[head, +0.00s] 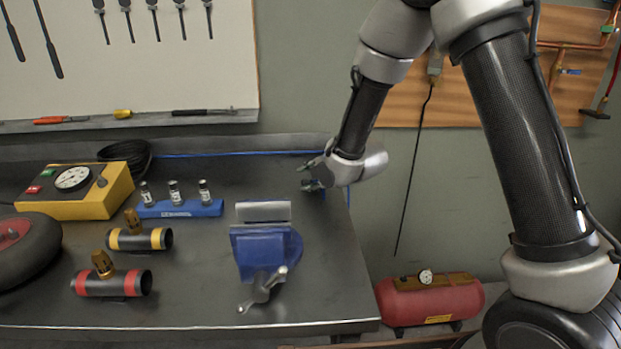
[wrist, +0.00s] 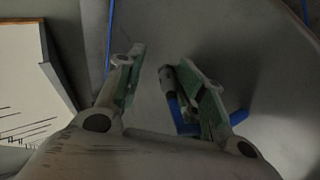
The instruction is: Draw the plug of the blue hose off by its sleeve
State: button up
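The blue hose (head: 240,154) runs along the back of the bench towards my gripper, and a blue length hangs at the bench's right edge. My gripper (head: 311,178) is at the bench's back right corner. In the wrist view my gripper (wrist: 160,62) has its two fingers apart. A small grey cylindrical piece (wrist: 167,82), perhaps the plug, lies between them, close to the right finger. A blue part (wrist: 180,117) shows below it, partly behind that finger. Whether the piece touches the finger, and where its sleeve is, I cannot tell.
A blue vise (head: 262,250) stands at the bench's front right. A blue rack (head: 180,208) with three small fittings, a yellow gauge box (head: 75,192), two banded cylinders and a wheel (head: 25,250) fill the left. A red tank (head: 430,302) stands beyond the bench's right edge.

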jog(key=v, duration=1.2)
